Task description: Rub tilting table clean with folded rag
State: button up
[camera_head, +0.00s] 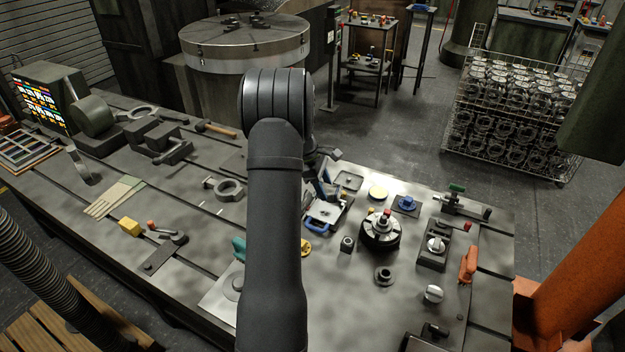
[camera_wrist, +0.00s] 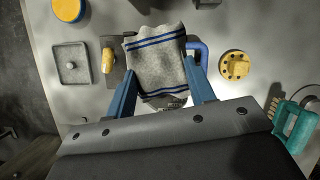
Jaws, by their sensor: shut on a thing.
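My gripper (camera_wrist: 160,70) points down over the workbench with its two blue fingers on either side of a grey folded rag (camera_wrist: 158,62) with blue stripes. It is shut on the rag. In the head view my gripper (camera_head: 326,190) is partly behind my own arm, and the pale rag (camera_head: 325,209) shows small below it. A small fixture with a blue handle (camera_wrist: 203,50) lies under or right beside the rag; the handle also shows in the head view (camera_head: 318,229). It may be the tilting table, but the rag and fingers cover most of it. I cannot tell whether the rag touches it.
A square metal tray (camera_wrist: 70,65), a yellow-handled tool (camera_wrist: 107,60) and a round yellow flanged part (camera_wrist: 234,65) lie close by. A teal clamp (camera_wrist: 297,122) is at right. In the head view, a dark round fixture (camera_head: 380,233) stands right of my gripper.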

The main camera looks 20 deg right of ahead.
aim_at(329, 215)
jog(key=shift+s+d+f+m, duration=0.2)
jog(key=shift+s+d+m, duration=0.15)
jog(key=shift+m, duration=0.25)
jog(key=shift+f, duration=3.9)
jog(key=shift+s+a+f, duration=0.2)
jog(key=shift+s+a, duration=1.1)
jog(key=shift+a, duration=0.05)
jog(key=shift+c, duration=0.3)
jog(key=shift+w+d+r, duration=0.15)
jog(key=shift+w+d, duration=0.95)
jog(key=shift+d, duration=0.05)
jog(key=shift+w+d+r, duration=0.1)
jog(key=shift+w+r, duration=0.05)
jog(key=shift+r, duration=0.45)
jog(key=shift+w+d+r, duration=0.1)
jog(key=shift+r, duration=3.35)
